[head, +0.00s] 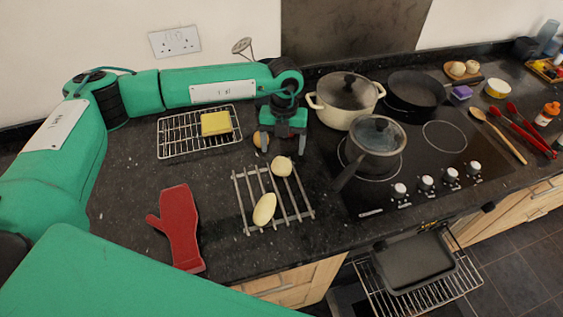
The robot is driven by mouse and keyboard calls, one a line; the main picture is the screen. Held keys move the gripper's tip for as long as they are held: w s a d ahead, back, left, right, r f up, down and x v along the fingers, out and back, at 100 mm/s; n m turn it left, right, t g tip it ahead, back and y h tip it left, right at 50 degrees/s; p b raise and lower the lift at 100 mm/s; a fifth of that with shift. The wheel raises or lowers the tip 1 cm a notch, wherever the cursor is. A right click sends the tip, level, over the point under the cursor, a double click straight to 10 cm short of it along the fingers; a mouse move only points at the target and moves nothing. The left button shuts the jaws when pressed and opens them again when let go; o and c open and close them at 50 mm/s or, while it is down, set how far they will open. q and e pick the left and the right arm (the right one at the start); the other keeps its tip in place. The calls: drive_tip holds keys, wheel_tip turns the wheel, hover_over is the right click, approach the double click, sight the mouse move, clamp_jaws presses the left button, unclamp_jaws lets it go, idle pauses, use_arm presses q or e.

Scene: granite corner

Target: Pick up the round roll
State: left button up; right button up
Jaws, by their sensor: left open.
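A round, pale roll (281,166) sits at the far end of a metal bar rack (248,196) on the dark counter. A longer, oval roll (265,208) lies nearer the front on the same rack. My left gripper (283,149) points down just behind and above the round roll. Its two fingers are spread with a gap between them, and I see nothing held. A small brownish round thing (257,140) shows partly behind its left finger. My right gripper is not in view.
A wire rack with a yellow block (216,123) stands behind left. A red oven mitt (179,228) lies front left. A cream pot (345,97) and a grey saucepan (375,145), its handle towards the rack, stand to the right. An oven tray (414,262) sits low in front.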

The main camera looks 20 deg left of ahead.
sight(281, 159)
use_arm(q)
drive_tip(key=shift+s+f, duration=0.1)
drive_tip(key=shift+f, duration=0.65)
drive_tip(key=shift+s+f+p, duration=0.1)
drive_tip(key=shift+f+p, duration=0.4)
drive_tip(key=shift+p, duration=0.15)
wheel_tip(281, 159, down, 3)
drive_tip(key=shift+s+a+f+p, duration=0.1)
drive_tip(key=shift+s+f+p, duration=0.05)
drive_tip(key=shift+p, duration=0.75)
drive_tip(key=shift+f, duration=0.5)
drive_tip(key=c, duration=1.1)
